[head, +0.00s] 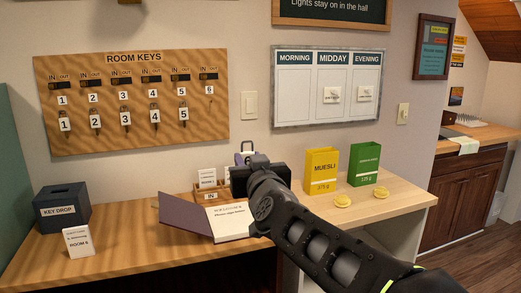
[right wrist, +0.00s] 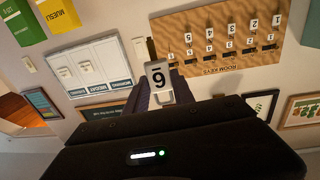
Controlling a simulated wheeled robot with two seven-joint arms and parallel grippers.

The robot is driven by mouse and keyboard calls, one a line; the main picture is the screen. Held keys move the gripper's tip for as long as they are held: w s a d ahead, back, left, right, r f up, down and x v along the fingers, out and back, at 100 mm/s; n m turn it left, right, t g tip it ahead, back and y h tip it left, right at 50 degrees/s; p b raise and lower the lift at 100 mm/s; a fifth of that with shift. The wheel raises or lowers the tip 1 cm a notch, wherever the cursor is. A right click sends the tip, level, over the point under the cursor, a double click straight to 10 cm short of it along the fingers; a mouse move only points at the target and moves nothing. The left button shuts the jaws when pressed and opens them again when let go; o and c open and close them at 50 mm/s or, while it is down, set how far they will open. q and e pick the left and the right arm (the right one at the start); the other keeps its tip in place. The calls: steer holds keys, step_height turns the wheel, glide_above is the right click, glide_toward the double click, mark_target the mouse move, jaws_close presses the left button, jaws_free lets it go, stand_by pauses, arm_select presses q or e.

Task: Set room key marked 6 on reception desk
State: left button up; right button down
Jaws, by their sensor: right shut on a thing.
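The room key's white tag marked 6 (right wrist: 158,84) is between the fingers of my right gripper (right wrist: 160,98) in the right wrist view. In the head view my right gripper (head: 246,162) is shut on it above the back of the reception desk (head: 135,230), and its body hides most of the key. The wooden key board (head: 140,140) hangs on the wall. Keys 1 to 5 hang on it, and the place under label 6 is bare. My left gripper is not in view.
On the desk are a dark key drop box (head: 62,209), a white room card (head: 79,243), an open guest book (head: 228,220) and a small wooden card holder (head: 208,190). Muesli (head: 321,171) and green (head: 364,164) boxes stand right. Bare desk lies between card and book.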

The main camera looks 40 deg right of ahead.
steer(key=w+a+f+y, duration=0.1)
steer(key=w+a+f, duration=0.15)
steer(key=f, duration=0.35)
steer(key=w+a+f, duration=0.1)
steer(key=w+f, duration=0.3)
steer(key=f, duration=0.1)
steer(key=a+f+n+y, duration=0.2)
steer(key=a+f+y, duration=0.1)
steer(key=a+f, duration=0.6)
steer(key=w+a+f+n+t+y, duration=0.1)
steer(key=a+f, duration=0.7)
steer(key=f, duration=0.8)
steer(key=shift+w+a+f+n+t+y, duration=0.15)
steer(key=shift+w+a+n+t+y, duration=0.15)
steer(key=shift+n+y, duration=0.75)
